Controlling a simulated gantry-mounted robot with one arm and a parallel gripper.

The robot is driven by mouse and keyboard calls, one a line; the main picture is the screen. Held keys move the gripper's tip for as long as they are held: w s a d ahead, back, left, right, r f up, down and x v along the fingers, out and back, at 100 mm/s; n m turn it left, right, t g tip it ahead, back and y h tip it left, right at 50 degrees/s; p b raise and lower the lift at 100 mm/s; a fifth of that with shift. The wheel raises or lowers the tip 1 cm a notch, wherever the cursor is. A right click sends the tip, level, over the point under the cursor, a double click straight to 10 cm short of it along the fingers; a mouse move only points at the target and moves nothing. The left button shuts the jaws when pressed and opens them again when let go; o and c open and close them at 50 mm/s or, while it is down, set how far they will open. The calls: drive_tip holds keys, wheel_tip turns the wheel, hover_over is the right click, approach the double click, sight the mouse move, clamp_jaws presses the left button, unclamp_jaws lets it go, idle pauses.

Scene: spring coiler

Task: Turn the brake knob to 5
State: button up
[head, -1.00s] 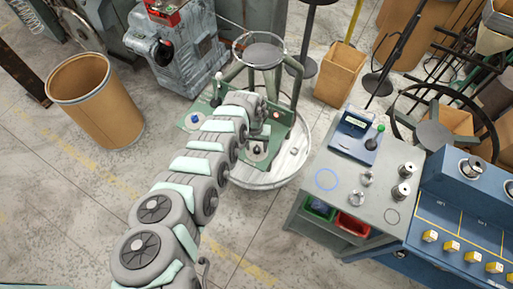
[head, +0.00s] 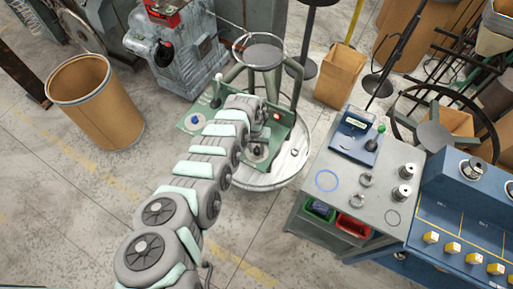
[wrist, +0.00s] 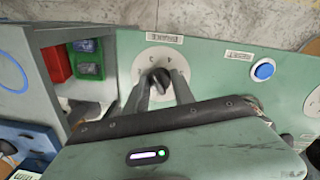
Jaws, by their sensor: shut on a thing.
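In the wrist view, a dark knob (wrist: 160,79) sits on a round white dial (wrist: 167,62) on a green panel (wrist: 215,88). The fingers and gripper body hide the dial's lower part. In the head view, my arm reaches over the green panel (head: 190,122) and hides part of it; I cannot make out the fingers there.
A blue button (wrist: 263,70) is on the panel, right of the dial. A grey cart (head: 385,165) with a red bin (wrist: 56,63) and a green bin (wrist: 88,64) stands close by. A round stand (head: 265,52) is behind the panel. Open floor lies at left.

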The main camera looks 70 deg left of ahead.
clamp_jaws()
drive_tip(key=m, duration=0.4)
drive_tip(key=shift+m, duration=0.4)
drive_tip(key=m+b, duration=0.1)
drive_tip(key=m, duration=0.4)
drive_tip(key=shift+w+m, duration=0.1)
drive_tip(key=shift+m, duration=0.2)
drive_tip(key=m+b, duration=0.1)
drive_tip(key=m, duration=0.3)
drive_tip(key=shift+f+g, duration=0.1)
drive_tip(key=shift+g, duration=0.2)
drive_tip(key=m+b, duration=0.1)
drive_tip(key=m, duration=0.4)
drive_tip(key=shift+m, duration=0.3)
